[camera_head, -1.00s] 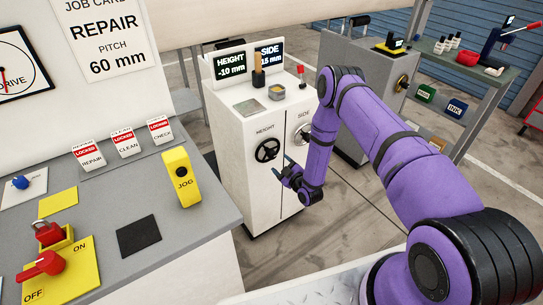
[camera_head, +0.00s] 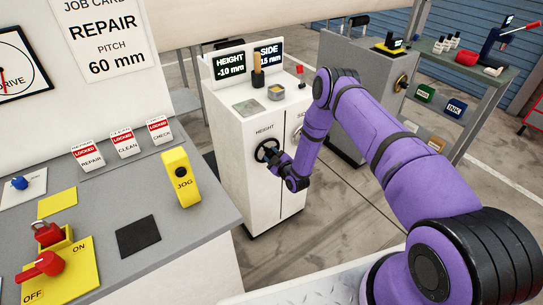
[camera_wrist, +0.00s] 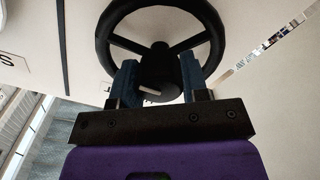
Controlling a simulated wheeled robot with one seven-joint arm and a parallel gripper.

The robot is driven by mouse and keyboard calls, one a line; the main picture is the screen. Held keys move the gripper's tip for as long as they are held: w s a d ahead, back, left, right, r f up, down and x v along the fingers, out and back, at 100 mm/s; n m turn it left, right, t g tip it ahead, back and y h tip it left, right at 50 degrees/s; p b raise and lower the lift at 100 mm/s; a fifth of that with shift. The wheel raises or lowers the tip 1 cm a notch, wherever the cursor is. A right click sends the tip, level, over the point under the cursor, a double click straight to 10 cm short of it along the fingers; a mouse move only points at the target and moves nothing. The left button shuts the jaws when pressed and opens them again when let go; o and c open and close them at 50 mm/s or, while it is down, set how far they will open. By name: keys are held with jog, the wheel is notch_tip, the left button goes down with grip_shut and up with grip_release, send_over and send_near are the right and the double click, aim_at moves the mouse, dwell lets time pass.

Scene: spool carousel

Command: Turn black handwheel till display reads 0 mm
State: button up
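The black handwheel (camera_head: 262,147) is on the front of the white cabinet (camera_head: 247,195), under the label HEIGHT. The HEIGHT display (camera_head: 230,64) on top reads -10 mm. My gripper (camera_head: 272,160) is at the wheel and covers part of it. In the wrist view the handwheel (camera_wrist: 104,32) fills the top, with its rim, spokes and hub showing. The two blue fingers of my gripper (camera_wrist: 159,72) are apart, one on each side of the hub. I cannot tell whether they touch it.
A SIDE display (camera_head: 269,59) reads 15 mm, its sign unclear. The second wheel, under SIDE (camera_head: 299,132), is mostly hidden by my arm. A grey bench (camera_head: 110,220) with a yellow JOG box (camera_head: 181,178) stands at left.

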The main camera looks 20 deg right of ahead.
jog(key=shift+c, duration=1.1)
jog(key=shift+m, duration=0.3)
jog(key=m, duration=1.1)
jog(key=shift+m, duration=2.1)
